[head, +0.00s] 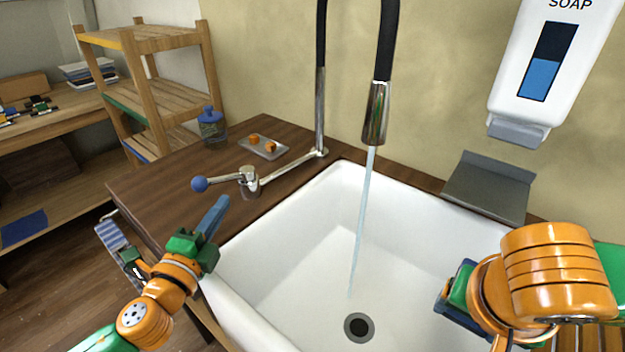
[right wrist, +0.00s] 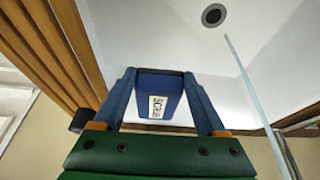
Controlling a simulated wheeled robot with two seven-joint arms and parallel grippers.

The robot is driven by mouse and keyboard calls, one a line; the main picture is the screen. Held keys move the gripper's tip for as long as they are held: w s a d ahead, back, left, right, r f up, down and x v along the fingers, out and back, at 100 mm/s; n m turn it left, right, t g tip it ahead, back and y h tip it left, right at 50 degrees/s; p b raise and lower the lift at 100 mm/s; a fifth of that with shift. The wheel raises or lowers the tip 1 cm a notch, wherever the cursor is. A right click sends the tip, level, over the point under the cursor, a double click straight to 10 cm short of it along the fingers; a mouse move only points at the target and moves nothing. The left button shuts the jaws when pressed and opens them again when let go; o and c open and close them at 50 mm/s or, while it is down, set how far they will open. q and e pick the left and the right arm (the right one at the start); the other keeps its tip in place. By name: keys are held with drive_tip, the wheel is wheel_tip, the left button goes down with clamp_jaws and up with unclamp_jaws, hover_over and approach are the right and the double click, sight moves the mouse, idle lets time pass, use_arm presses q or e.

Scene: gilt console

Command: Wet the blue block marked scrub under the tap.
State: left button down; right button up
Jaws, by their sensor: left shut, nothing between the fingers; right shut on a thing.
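The blue block marked scrub (right wrist: 160,97) sits between the fingers of my right gripper (right wrist: 165,85), its white label facing the right wrist camera. My right gripper (head: 452,300) is shut on it, over the right side of the white sink (head: 240,262). The tap (head: 376,112) is running. Its water stream (head: 362,220) falls into the basin, left of my right gripper and apart from it. In the right wrist view, the stream (right wrist: 250,90) passes to the right of the block. My left gripper (head: 218,208) is shut and empty, just right of and below the blue-knobbed lever (head: 200,184).
The drain (head: 359,327) is at the basin bottom. A soap dispenser (head: 550,70) hangs on the wall above a grey metal ledge (head: 490,187). A small tray (head: 262,148) with orange pieces and a blue bottle (head: 210,125) stand on the wooden counter (head: 150,185).

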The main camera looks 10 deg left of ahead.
sight(211, 184)
use_arm(q)
drive_tip(key=w+a, duration=0.2)
drive_tip(key=shift+w+r, duration=0.35)
drive_tip(key=shift+w, duration=0.05)
use_arm(e)
drive_tip(key=shift+s+r, duration=0.25)
drive_tip(key=shift+r, duration=0.3)
use_arm(q)
drive_tip(key=shift+w+a+f, duration=0.1)
drive_tip(key=shift+w+a, duration=0.15)
drive_tip(key=shift+w, duration=0.15)
use_arm(e)
drive_tip(key=shift+w, duration=0.15)
use_arm(q)
drive_tip(key=shift+w+a, duration=0.25)
drive_tip(key=shift+a, duration=0.25)
drive_tip(key=shift+w+a, duration=0.2)
drive_tip(key=shift+a, duration=0.25)
use_arm(e)
drive_tip(key=shift+s+d, duration=0.1)
drive_tip(key=shift+s, duration=0.1)
